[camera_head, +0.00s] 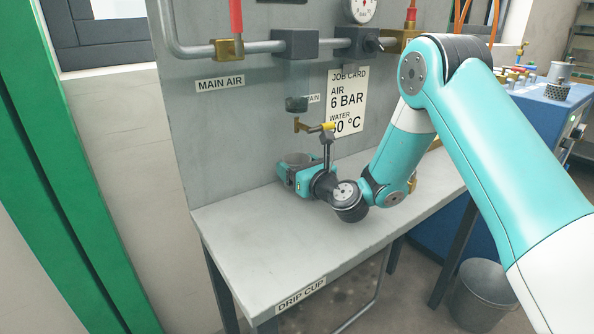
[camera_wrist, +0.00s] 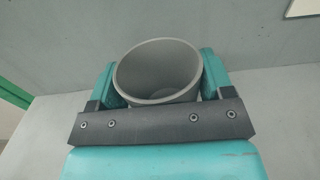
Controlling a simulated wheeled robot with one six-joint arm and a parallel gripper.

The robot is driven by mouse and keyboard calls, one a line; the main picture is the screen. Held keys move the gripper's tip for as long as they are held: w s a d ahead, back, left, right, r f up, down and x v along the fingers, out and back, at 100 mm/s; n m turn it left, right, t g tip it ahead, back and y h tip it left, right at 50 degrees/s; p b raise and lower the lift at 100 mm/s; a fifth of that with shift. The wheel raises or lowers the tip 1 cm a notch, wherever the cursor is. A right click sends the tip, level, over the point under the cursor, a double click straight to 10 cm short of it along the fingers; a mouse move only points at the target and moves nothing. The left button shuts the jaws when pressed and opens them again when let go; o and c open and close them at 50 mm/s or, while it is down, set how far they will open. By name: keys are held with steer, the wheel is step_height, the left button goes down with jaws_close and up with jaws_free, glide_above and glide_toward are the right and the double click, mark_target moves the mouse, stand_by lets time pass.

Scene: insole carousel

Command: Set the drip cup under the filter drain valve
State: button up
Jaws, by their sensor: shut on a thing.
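The drip cup is a grey round open-topped cup (camera_wrist: 158,72), and it looks empty in the wrist view. My gripper (camera_wrist: 160,82) is shut on the cup, one teal finger on each side. In the head view the cup (camera_head: 297,158) shows between the fingers of my gripper (camera_head: 292,172), at the back of the grey shelf near the panel. A brass drain valve with a yellow handle (camera_head: 328,127) hangs from the panel above, slightly right of the cup in the picture. I cannot tell whether the cup touches the shelf.
The grey shelf (camera_head: 290,245) bears a DRIP CUP label (camera_head: 301,295) on its front edge; its front is clear. Pipes with a MAIN AIR label (camera_head: 220,83) and a job card (camera_head: 346,100) are on the panel. A bin (camera_head: 482,295) stands on the floor at right.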

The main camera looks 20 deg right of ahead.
steer(key=shift+f, duration=0.1)
steer(key=o, duration=0.9)
steer(key=shift+r, duration=0.25)
steer(key=b+v, duration=0.6)
steer(key=v, duration=0.1)
steer(key=b+v, duration=0.3)
steer(key=shift+s+d+f+b, duration=0.1)
steer(key=shift+s+f+b, duration=0.15)
steer(key=shift+s+b, duration=0.1)
steer(key=shift+s+d+r+b, duration=0.2)
steer(key=shift+s+b, duration=0.1)
steer(key=shift+s, duration=0.35)
